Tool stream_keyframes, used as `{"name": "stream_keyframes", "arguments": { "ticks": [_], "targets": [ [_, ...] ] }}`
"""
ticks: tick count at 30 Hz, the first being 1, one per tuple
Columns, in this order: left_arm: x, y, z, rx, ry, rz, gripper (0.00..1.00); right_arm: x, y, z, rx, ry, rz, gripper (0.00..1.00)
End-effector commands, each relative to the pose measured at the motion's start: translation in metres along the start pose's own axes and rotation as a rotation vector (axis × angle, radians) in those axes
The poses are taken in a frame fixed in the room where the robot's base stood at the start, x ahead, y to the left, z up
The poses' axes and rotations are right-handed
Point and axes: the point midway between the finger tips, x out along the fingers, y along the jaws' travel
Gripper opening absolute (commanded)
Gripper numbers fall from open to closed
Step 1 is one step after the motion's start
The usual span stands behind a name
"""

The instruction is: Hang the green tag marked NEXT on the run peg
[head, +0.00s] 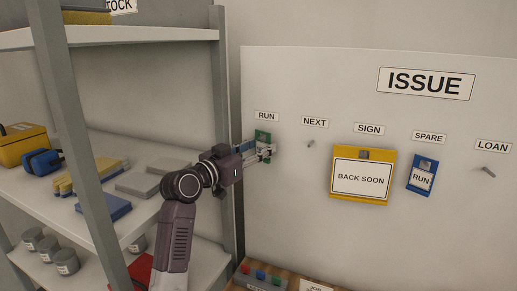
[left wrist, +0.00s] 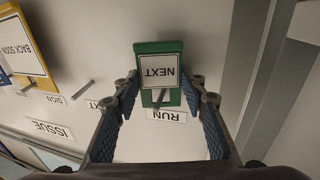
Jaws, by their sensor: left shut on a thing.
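The green tag (head: 262,134) is at the board just below the RUN label (head: 266,117). In the left wrist view the tag (left wrist: 174,47) appears upside down with its white NEXT panel. My left gripper (head: 267,151) is shut on the tag, one finger at each side edge; it also shows in the left wrist view (left wrist: 164,84). The run peg (left wrist: 162,97) shows at the tag's slot end, seemingly poking through the slot; the exact fit is hard to tell. My right gripper is in neither view.
The NEXT peg (head: 310,143) and LOAN peg (head: 488,169) are bare. A yellow BACK SOON sign (head: 362,178) hangs under SIGN, and a blue RUN tag (head: 422,176) under SPARE. A shelf post (head: 228,130) stands close left of the gripper.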

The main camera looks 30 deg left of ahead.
Motion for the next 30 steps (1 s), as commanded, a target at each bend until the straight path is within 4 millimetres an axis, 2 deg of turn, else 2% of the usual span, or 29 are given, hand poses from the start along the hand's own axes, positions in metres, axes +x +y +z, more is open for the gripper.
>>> {"name": "stream_keyframes", "arguments": {
  "ticks": [13,14,18,26,30],
  "targets": [
    [0.0,0.0002,0.0001,0.0,0.0,0.0,0.26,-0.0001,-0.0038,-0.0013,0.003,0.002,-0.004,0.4],
    [0.0,0.0002,0.0001,0.0,0.0,0.0,0.42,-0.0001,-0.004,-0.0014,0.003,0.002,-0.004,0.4],
    [0.0,0.0003,0.0001,0.0,0.0,0.001,0.57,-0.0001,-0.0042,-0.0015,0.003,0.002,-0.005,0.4],
    [0.0,0.0003,0.0001,0.0,-0.001,0.001,0.59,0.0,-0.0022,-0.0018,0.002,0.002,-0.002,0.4],
    [0.0001,0.0001,-0.0083,0.003,0.001,0.001,0.59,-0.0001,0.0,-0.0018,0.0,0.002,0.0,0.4]
  ]
}}
